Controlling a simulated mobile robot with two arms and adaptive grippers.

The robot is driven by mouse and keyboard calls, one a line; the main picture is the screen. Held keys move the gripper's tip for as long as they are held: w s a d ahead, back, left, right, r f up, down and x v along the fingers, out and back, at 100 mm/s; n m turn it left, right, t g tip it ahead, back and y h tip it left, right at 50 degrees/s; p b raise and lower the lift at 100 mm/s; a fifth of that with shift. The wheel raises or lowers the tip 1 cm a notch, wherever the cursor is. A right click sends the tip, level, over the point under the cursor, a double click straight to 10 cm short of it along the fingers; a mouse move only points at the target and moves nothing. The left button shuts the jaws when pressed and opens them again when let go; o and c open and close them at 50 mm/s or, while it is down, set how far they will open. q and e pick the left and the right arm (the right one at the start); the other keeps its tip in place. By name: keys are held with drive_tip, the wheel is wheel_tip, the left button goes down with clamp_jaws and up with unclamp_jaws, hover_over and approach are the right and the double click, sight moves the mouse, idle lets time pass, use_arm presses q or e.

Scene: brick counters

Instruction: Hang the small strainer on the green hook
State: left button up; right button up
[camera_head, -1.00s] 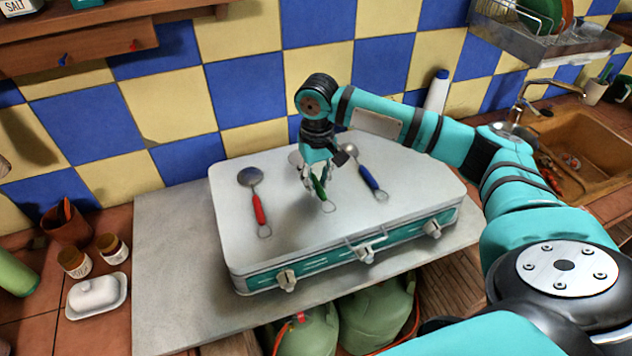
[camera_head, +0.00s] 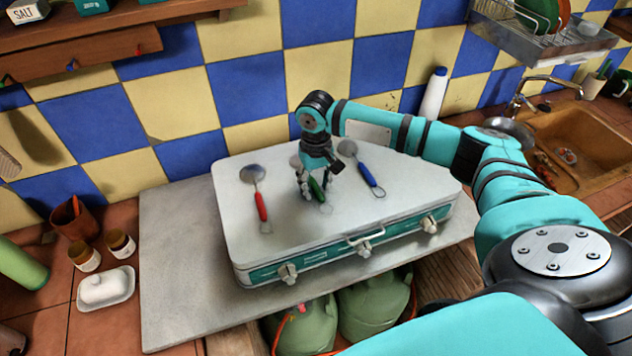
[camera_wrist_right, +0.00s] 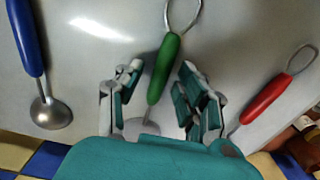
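The green-handled utensil (camera_head: 316,188) lies on the white case between a red-handled one (camera_head: 261,207) and a blue-handled one (camera_head: 371,178). My right gripper (camera_head: 315,187) is over the green handle. In the right wrist view, its open fingers (camera_wrist_right: 160,95) stand on either side of the green handle (camera_wrist_right: 163,68), with gaps visible. The head of the green-handled utensil is partly hidden by my gripper, so its kind is unclear. A wooden hook rail (camera_head: 100,57) at upper left carries a red hook (camera_head: 132,45) and a blue hook (camera_head: 72,65). My left gripper is out of view.
The closed case (camera_head: 240,225) rests on a grey slab (camera_head: 180,270). A butter dish (camera_head: 105,287), two jars and a brown pot (camera_head: 73,218) stand at left. A white bottle (camera_head: 432,95) stands behind the case. The sink (camera_head: 575,150) is at right.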

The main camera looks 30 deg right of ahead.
sight(315, 187)
drive_tip(key=shift+b, duration=0.3)
drive_tip(key=shift+w+b, duration=0.1)
drive_tip(key=shift+b, duration=0.9)
wheel_tip(315, 187, up, 4)
drive_tip(key=shift+a+b, duration=0.1)
drive_tip(key=shift+b, duration=0.7)
wheel_tip(315, 187, up, 14)
drive_tip(key=b, duration=0.1)
drive_tip(key=shift+s+f, duration=0.2)
drive_tip(key=shift+s, duration=0.2)
drive_tip(key=shift+a+f, duration=0.1)
